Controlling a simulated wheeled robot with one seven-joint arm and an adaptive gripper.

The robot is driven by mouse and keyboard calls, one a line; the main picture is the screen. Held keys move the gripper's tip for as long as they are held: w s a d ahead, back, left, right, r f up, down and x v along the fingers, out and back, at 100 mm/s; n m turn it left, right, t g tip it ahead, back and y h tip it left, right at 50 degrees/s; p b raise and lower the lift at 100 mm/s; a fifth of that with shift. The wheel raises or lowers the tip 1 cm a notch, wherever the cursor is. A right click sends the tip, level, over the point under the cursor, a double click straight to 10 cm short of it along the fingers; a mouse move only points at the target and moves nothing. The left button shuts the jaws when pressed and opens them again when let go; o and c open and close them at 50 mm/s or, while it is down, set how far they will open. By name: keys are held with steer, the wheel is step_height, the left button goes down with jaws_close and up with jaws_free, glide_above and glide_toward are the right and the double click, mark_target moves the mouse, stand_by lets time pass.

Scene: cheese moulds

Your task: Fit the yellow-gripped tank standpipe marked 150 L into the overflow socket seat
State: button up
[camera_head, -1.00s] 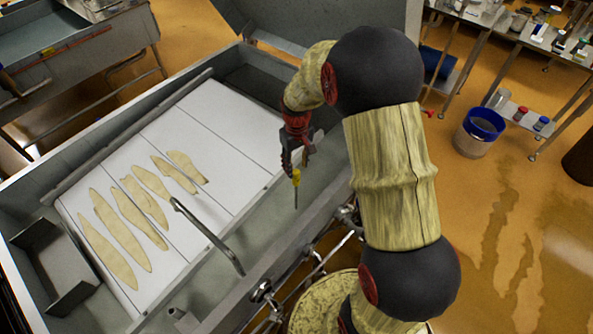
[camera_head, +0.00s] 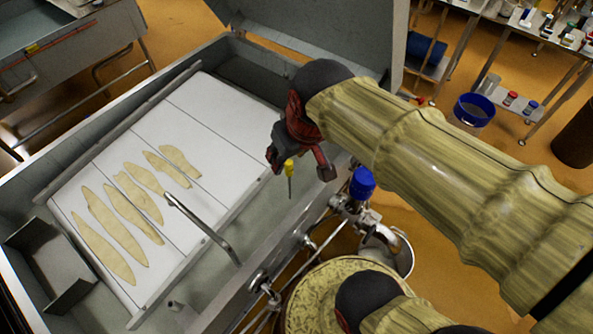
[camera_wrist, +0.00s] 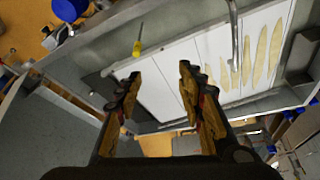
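The yellow-gripped standpipe (camera_head: 290,170) is a thin grey rod with a yellow top, upright in the vat's gutter by the near right wall. It also shows in the wrist view (camera_wrist: 137,48), just beyond the left finger's tip. My gripper (camera_head: 299,165) is open around or close beside the yellow grip. In the wrist view my gripper (camera_wrist: 158,72) has its fingers wide apart with nothing between them. The 150 L mark is too small to read. I cannot make out the overflow socket seat or tell what the rod's lower end rests in.
The steel vat (camera_head: 110,155) holds a white board (camera_head: 205,110) with several pale strips. A bent steel tube (camera_head: 205,228) rises over it. A blue-capped pipe fitting (camera_head: 362,183) stands outside the wall, right of my gripper. A blue-rimmed bucket (camera_head: 474,110) is farther off.

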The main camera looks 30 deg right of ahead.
steer(key=shift+t, duration=0.5)
steer(key=s, duration=0.1)
steer(key=s+a, duration=0.1)
steer(key=s, duration=0.1)
steer(key=s+r, duration=0.1)
steer(key=s, duration=0.1)
steer(key=shift+s+a, duration=0.15)
steer(key=shift+s, duration=0.05)
